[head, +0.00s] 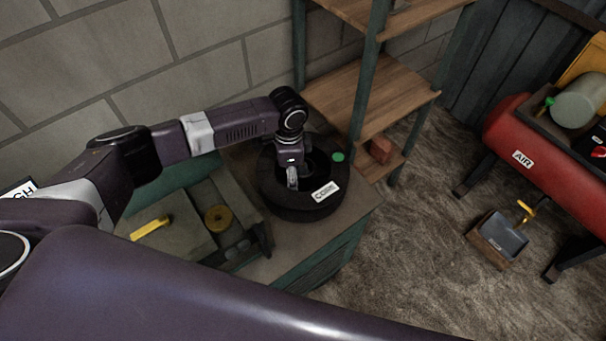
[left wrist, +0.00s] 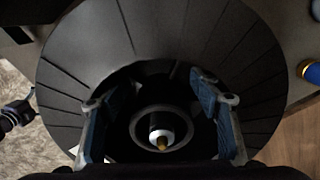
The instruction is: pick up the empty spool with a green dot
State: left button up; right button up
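The black round spool (head: 305,205) lies flat on the cabinet top in the head view. It has a white label on its front and a green dot (head: 338,157) at its right rim. My left gripper (head: 292,180) points down into its middle opening. In the left wrist view the ribbed black spool (left wrist: 160,35) fills the picture. The two blue-padded fingers of my left gripper (left wrist: 158,115) are spread apart on either side of a central ring with a pale, brass-tipped post. Whether the fingers touch the spool cannot be told.
A wooden shelf rack (head: 350,95) stands close behind the spool, with a reddish block (head: 380,149) low down. A red air tank (head: 545,150) stands at right. The floor between is mostly clear.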

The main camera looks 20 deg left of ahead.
pick_arm(q)
jog(key=c, duration=1.3)
jog(key=shift+c, duration=0.7)
jog(key=shift+r, duration=0.1)
notch_tip(320, 180, up, 20)
jog(key=b, duration=0.2)
jog(key=shift+f+b, duration=0.25)
jog(key=shift+b, duration=0.15)
grip_shut()
notch_tip(320, 180, up, 13)
jog(key=p, duration=1.5)
jog(key=shift+r, duration=0.2)
jog(key=shift+f, duration=0.1)
